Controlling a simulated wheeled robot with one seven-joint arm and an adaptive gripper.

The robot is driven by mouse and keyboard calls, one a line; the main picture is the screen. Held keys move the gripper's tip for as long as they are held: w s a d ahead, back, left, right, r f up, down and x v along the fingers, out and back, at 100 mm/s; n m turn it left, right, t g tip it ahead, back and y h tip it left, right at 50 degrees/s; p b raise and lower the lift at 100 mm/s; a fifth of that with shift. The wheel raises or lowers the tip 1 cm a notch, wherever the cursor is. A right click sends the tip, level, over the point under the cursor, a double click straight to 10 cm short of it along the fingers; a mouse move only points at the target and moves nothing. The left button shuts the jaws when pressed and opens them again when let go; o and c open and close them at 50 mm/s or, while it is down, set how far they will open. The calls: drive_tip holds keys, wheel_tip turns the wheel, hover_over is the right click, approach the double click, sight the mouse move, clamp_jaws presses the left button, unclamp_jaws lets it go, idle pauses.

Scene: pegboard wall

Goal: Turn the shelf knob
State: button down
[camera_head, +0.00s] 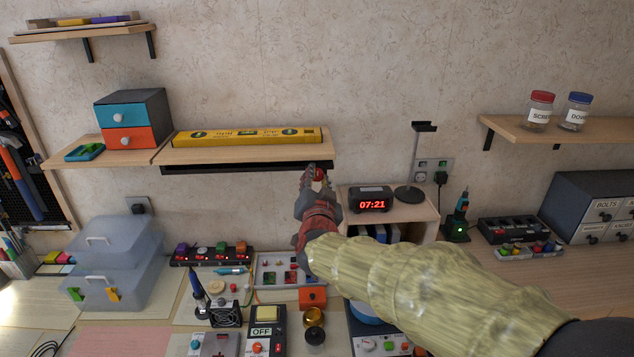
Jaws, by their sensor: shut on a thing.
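The red shelf knob (319,174) sits under the right end of the wooden shelf (200,156), by the black strip (235,168) along the shelf's underside. My gripper (315,177) reaches up from the lower right, and its dark fingers are on both sides of the knob. It is shut on the knob. The fingers and the red wrist hide part of the knob, so its turned angle cannot be made out.
A yellow level (248,136) lies on the shelf. Right of my gripper are a clock (371,199) on a small cabinet and a black stand (409,192). Below, the bench is crowded with an OFF switch box (265,330), a component tray (275,272) and clear boxes (112,262).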

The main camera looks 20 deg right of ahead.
idle(0.3)
drive_tip(key=c, duration=1.6)
unclamp_jaws()
drive_tip(key=shift+o, duration=0.5)
